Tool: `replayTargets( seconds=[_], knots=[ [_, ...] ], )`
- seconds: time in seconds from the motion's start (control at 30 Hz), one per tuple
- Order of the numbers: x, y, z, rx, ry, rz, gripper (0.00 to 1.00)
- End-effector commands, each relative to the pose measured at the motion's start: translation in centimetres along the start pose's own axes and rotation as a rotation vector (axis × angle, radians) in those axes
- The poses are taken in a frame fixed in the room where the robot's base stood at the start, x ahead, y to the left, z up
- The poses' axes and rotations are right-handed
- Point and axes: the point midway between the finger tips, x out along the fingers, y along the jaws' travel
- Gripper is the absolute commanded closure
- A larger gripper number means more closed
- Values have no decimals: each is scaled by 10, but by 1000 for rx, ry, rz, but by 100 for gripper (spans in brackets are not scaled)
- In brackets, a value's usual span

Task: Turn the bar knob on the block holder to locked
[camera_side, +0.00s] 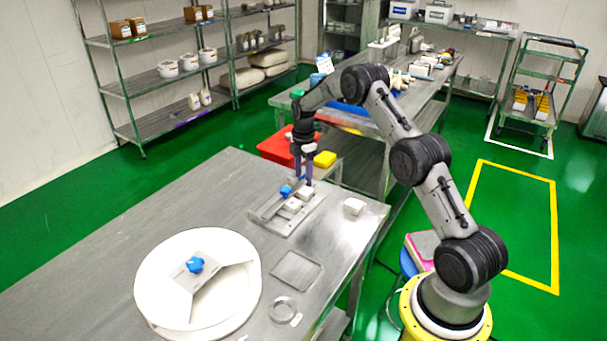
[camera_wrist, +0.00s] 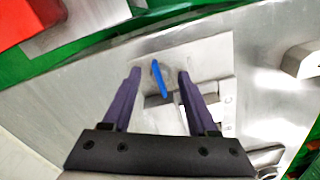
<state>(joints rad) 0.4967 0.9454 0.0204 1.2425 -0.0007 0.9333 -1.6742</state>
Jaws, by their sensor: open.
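The block holder (camera_side: 268,212) is a flat metal fixture on the steel table, with pale blocks (camera_side: 293,204) on it. In the wrist view its bright plate (camera_wrist: 213,52) fills the middle. The blue bar knob (camera_wrist: 160,79) stands on this plate, with its bar running nearly up and down the picture, slightly slanted. My gripper (camera_wrist: 159,75) is open, with one purple finger on each side of the knob and gaps on both sides. In the side view my gripper (camera_side: 303,182) points down over the far end of the holder. Letters on the plate are partly hidden by a finger.
A shallow square tray (camera_side: 297,270), a metal ring (camera_side: 283,309) and a large white round part with a blue knob (camera_side: 195,265) are nearer. A red bin (camera_side: 275,150) stands beyond the table edge.

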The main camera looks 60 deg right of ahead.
Motion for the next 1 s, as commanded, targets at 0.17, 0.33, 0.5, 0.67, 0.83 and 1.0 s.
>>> replayTargets(
  seconds=[0.17, 0.33, 0.5, 0.67, 0.83, 1.0],
  knots=[
    [0, 0, 0, 0, 0, 0, 41],
    [0, 0, 0, 0, 0, 0, 64],
    [0, 0, 0, 0, 0, 0, 95],
    [0, 0, 0, 0, 0, 0, 100],
    [-1, 0, 0, 6, 0, 0, 100],
    [-1, 0, 0, 46, 0, 0, 100]
  ],
)
